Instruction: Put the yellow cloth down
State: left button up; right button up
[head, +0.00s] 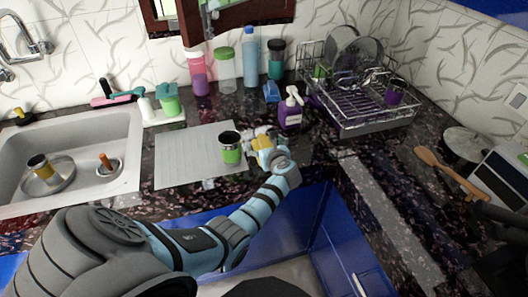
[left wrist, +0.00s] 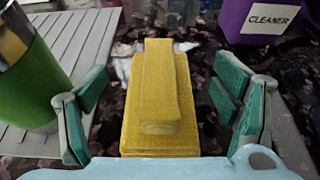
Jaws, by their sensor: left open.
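The yellow cloth (head: 262,142) is a folded stack on the dark counter, just right of the grey drainboard mat. In the left wrist view the cloth (left wrist: 160,95) lies between the fingers, with a narrower folded strip on top. My left gripper (head: 268,147) is over the cloth. Its green-padded fingers (left wrist: 160,105) are spread wide, with a gap on each side of the cloth. The cloth's underside is hidden. My right gripper is not in view.
A green cup with a metal rim (head: 231,148) stands close to the left, on the grey mat (head: 185,165). A purple cleaner bottle (head: 291,112) stands just behind right. A dish rack (head: 375,125) is further right, the sink (head: 125,140) at left.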

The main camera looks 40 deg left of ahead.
pick_arm(q)
jog(key=shift+w+a+f, duration=0.2)
jog(key=shift+a+f, duration=0.05)
jog(key=shift+a, duration=0.05)
jog(key=shift+w, duration=0.1)
jog(key=shift+c, duration=0.2)
jog(key=shift+r, duration=0.1)
jog(key=c, duration=1.3)
